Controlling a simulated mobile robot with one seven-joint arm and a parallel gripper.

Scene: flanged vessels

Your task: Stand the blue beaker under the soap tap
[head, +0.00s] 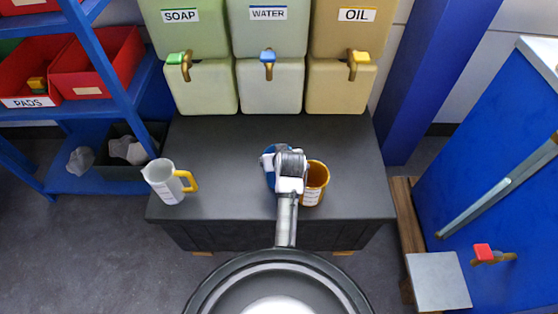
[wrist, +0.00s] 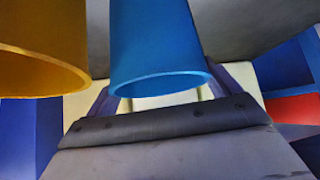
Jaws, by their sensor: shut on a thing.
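The blue beaker (head: 267,167) is on or just above the middle of the dark bench, mostly hidden under my wrist in the head view. My gripper (head: 279,163) is over it and shut on it. In the wrist view the blue beaker (wrist: 160,50) stands between the two fingers. I cannot tell whether it is clear of the bench. The soap tap (head: 180,58), with a green top, is on the tank labelled SOAP (head: 187,25), at the back left. The bench top below this tap looks empty.
An orange beaker (head: 316,181) stands close on the right of the blue one; it also shows in the wrist view (wrist: 40,45). Water (head: 267,57) and oil (head: 358,60) taps are farther right.

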